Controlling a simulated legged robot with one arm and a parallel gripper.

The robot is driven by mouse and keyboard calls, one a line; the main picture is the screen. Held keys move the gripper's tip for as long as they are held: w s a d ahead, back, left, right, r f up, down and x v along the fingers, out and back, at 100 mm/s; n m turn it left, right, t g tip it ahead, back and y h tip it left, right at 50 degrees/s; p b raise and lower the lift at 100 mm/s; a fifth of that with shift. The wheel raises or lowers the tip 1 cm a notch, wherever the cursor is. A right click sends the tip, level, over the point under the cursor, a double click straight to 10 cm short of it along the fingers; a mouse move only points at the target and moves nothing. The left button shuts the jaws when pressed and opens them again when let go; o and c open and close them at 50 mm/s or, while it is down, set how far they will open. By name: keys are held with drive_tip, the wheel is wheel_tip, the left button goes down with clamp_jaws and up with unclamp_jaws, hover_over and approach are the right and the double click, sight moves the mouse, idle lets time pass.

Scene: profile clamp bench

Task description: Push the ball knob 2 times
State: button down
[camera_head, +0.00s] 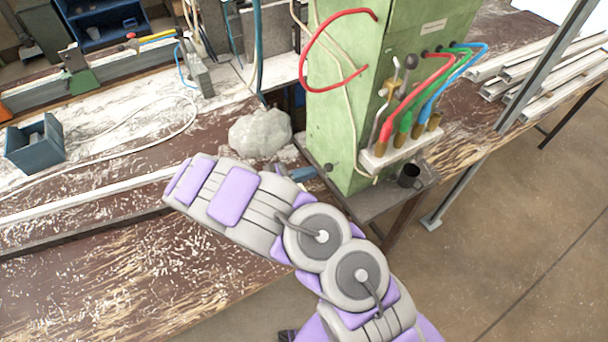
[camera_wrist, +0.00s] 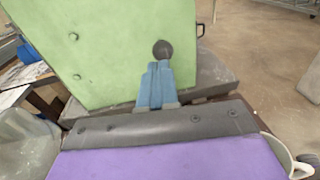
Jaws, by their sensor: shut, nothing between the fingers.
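The dark ball knob (camera_head: 328,168) sits low on the left face of the green cabinet (camera_head: 337,125). In the wrist view the knob (camera_wrist: 162,48) shows just beyond my fingertips, near the right edge of the green face (camera_wrist: 110,50). My gripper (camera_wrist: 155,70) has blue fingers that are shut together and empty, pointing at the knob. In the head view my gripper (camera_head: 303,173) shows partly behind my arm, just left of the knob. I cannot tell whether the fingertips touch the knob.
A lever with a dark ball top (camera_head: 410,62) stands among coloured hoses on the cabinet's right face. A black mug (camera_head: 409,176) stands on the ledge. A pale rock-like lump (camera_head: 260,132) lies left of the cabinet. A blue-grey bin (camera_head: 35,146) stands far left.

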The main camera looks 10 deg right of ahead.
drive_tip(key=x, duration=0.3)
drive_tip(key=shift+s+d+r, duration=0.25)
drive_tip(key=shift+s+d, duration=0.1)
drive_tip(key=shift+d, duration=0.1)
drive_tip(key=p, duration=0.3)
approach(325, 170)
drive_tip(key=w+v, duration=0.1)
drive_tip(key=v, duration=0.4)
drive_tip(key=shift+a+r, duration=0.1)
drive_tip(key=shift+a, duration=0.1)
drive_tip(key=shift+a, duration=0.1)
